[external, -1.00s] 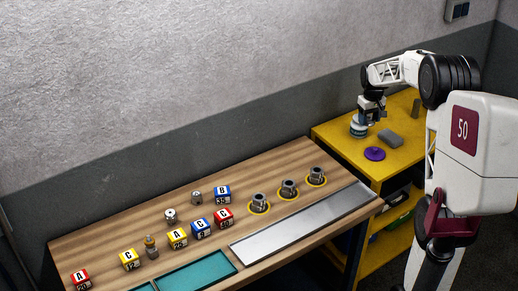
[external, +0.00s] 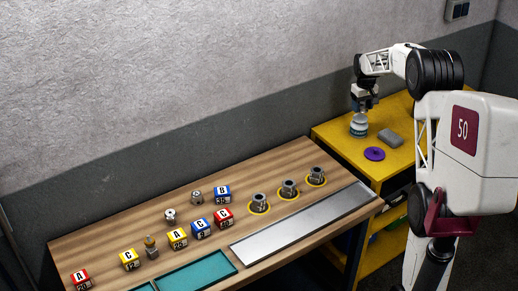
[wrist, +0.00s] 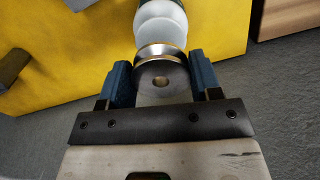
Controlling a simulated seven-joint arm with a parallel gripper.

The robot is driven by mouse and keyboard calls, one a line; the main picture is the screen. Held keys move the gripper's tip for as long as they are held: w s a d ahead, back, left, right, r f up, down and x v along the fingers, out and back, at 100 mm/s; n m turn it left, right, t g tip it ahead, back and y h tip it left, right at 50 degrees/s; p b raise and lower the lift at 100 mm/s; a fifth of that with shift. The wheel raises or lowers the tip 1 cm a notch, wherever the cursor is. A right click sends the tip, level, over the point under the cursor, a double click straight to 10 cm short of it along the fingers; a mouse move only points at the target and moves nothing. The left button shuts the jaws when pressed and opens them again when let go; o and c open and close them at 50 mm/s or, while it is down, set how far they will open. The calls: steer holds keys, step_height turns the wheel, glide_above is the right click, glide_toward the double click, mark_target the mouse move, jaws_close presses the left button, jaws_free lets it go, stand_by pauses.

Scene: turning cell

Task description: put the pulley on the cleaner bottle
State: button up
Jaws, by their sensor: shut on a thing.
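The pulley (wrist: 160,78) is a grey metal disc with a brass-coloured band and a centre hole. My gripper (wrist: 162,86) is shut on it, with a blue finger on each side. The cleaner bottle (external: 358,127) is white with a blue-green band and stands upright on the yellow bench. In the external view my gripper (external: 364,106) is just above the bottle, slightly to its right. In the wrist view the bottle (wrist: 162,22) shows directly beyond the pulley, which hides part of it. I cannot tell whether pulley and bottle touch.
A purple disc (external: 374,154) and a grey block (external: 390,137) lie near the bottle on the yellow bench (external: 345,143). The wooden table (external: 110,243) to the left holds lettered cubes, metal parts, a steel plate (external: 300,223) and a teal tray (external: 197,272).

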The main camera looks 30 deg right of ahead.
mark_target(362, 113)
steer(key=shift+f, duration=0.1)
steer(key=shift+f, duration=1.65)
steer(key=shift+f, duration=0.1)
steer(key=o, duration=1)
step_height(362, 113, up, 12)
steer(key=shift+r, duration=0.1)
